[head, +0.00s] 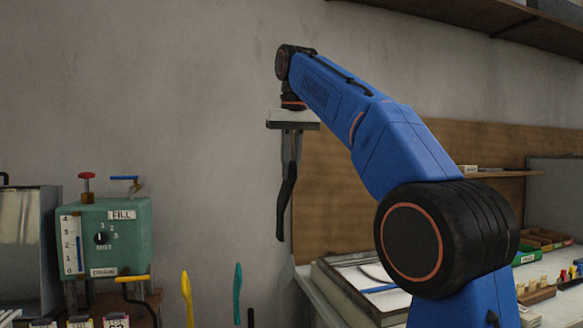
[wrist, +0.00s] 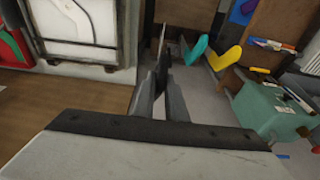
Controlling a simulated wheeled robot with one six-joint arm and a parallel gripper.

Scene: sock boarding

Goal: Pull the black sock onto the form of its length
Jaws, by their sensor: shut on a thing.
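My gripper (head: 294,143) is shut on the upper end of the black sock (head: 286,205). The sock hangs down in the air with its toe bent a little left. In the wrist view the fingers (wrist: 163,97) hold the sock (wrist: 162,45), which shows as a thin dark strip. Upright foot-shaped forms stand low in the head view: a yellow form (head: 187,300) and a teal form (head: 238,293), both left of and below the sock. The wrist view also shows the teal form (wrist: 197,49) and yellow form (wrist: 226,58).
A green machine (head: 126,236) with a dial and a FILL label stands at the left. A yellow-handled lever (head: 132,279) sticks out below it. A bench with a pale press-like board (head: 355,285) is at the right. The air around the sock looks clear.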

